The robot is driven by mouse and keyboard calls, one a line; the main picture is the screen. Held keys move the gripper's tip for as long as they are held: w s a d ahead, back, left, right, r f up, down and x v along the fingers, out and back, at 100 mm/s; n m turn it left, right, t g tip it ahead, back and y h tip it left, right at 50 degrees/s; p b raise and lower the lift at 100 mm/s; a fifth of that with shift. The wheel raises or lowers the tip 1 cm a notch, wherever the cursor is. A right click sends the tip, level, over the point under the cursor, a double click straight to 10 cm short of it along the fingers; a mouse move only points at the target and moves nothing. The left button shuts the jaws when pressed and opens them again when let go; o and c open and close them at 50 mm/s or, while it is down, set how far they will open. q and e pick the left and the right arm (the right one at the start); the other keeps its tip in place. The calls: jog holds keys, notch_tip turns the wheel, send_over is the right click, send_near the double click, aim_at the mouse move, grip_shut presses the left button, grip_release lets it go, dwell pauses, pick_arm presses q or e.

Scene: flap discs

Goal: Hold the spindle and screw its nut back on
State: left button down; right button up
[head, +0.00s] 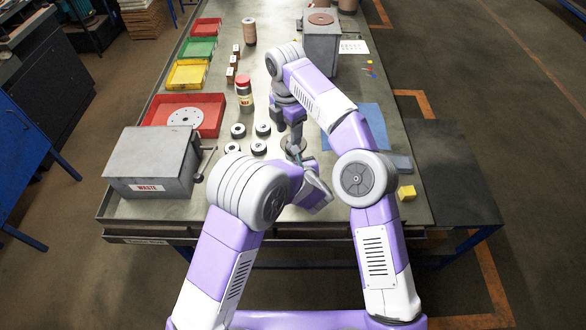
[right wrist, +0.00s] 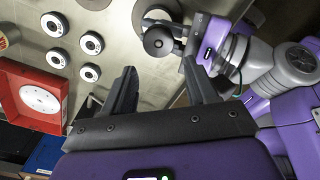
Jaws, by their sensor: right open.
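The spindle (right wrist: 158,41) shows in the right wrist view as a dark round piece with a grey centre, above a paler round base (right wrist: 150,10). In the head view only part of the pale base (head: 291,146) shows; the rest is behind my arms. I cannot make out the nut separately. My left gripper (head: 301,164) is low beside the spindle; its dark fingers (right wrist: 187,44) reach to it in the right wrist view, but their grip is unclear. My right gripper (head: 296,138) points down over the spindle area, and its two fingers (right wrist: 163,88) are open and empty.
Several flap discs (head: 263,129) lie left of the spindle. Left are a red tray (head: 213,130) with a white disc, and a grey waste box (head: 150,163). A bottle (head: 245,97) stands behind. A blue mat (head: 372,122) and yellow block (head: 407,192) lie right.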

jog(key=shift+w+d+r+n, duration=0.3)
jog(key=shift+d+r+n, duration=0.3)
jog(key=shift+r+n, duration=0.15)
jog(key=shift+f, duration=4)
jog(key=c, duration=0.9)
jog(key=m, duration=0.4)
jog(key=shift+r, duration=0.1)
jog(key=m, duration=0.6)
